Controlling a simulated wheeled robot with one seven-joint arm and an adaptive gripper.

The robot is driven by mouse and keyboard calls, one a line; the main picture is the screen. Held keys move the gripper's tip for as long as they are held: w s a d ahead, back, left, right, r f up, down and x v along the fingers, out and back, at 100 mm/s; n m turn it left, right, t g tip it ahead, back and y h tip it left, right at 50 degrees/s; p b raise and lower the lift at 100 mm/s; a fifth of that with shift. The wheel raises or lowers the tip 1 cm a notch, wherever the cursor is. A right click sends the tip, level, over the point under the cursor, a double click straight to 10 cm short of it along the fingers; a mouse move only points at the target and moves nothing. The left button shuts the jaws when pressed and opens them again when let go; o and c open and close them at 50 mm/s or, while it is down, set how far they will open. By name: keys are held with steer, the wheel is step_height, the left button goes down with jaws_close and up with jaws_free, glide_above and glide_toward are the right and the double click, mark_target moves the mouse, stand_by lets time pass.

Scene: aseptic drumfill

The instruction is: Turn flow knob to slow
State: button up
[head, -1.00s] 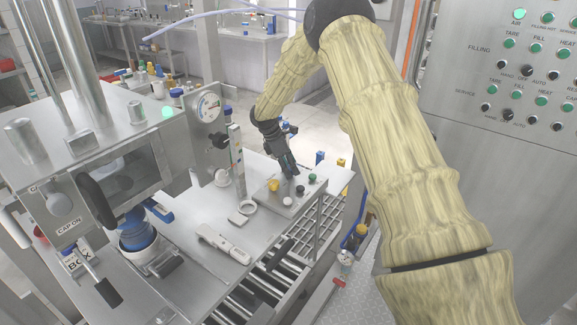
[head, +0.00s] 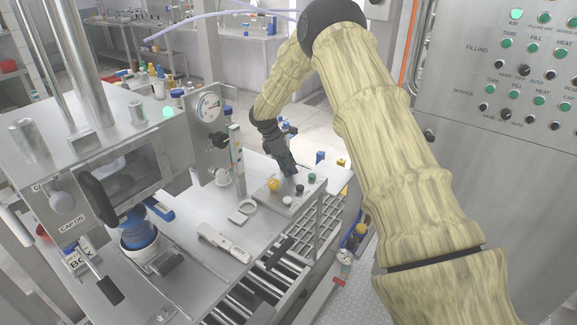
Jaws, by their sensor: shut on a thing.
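My gripper (head: 289,169) is at the small grey control panel (head: 307,194) on the right end of the steel bench. Its fingers point down and are shut on what appears to be the flow knob at the back of the panel. The fingers hide that knob, so its pointer and any slow marking cannot be read. A yellow button (head: 273,185), a green button (head: 312,177), a black button (head: 299,188) and a white button (head: 287,200) are on the panel close around the fingers.
A steel filling cabinet (head: 75,190) with a round gauge (head: 208,107) stands at left. A roller conveyor (head: 255,300) runs in front. A large button cabinet (head: 500,190) stands at right.

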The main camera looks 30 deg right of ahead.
steer(key=m, duration=0.2)
steer(key=m+g+p, duration=0.1)
steer(key=shift+w+d+r+m+y, duration=0.2)
steer(key=shift+w+r+m+y, duration=0.05)
steer(key=shift+r+m+y, duration=0.05)
steer(key=shift+w+m+g+y, duration=0.1)
steer(key=shift+m+g+y, duration=0.25)
steer(key=shift+m, duration=0.75)
steer(key=shift+m+g+y, duration=0.15)
steer(key=shift+m+y, duration=0.3)
steer(key=shift+m, duration=0.65)
steer(key=shift+d, duration=0.1)
steer(key=o, duration=0.8)
steer(key=shift+o, duration=1.1)
steer(key=shift+f, duration=0.15)
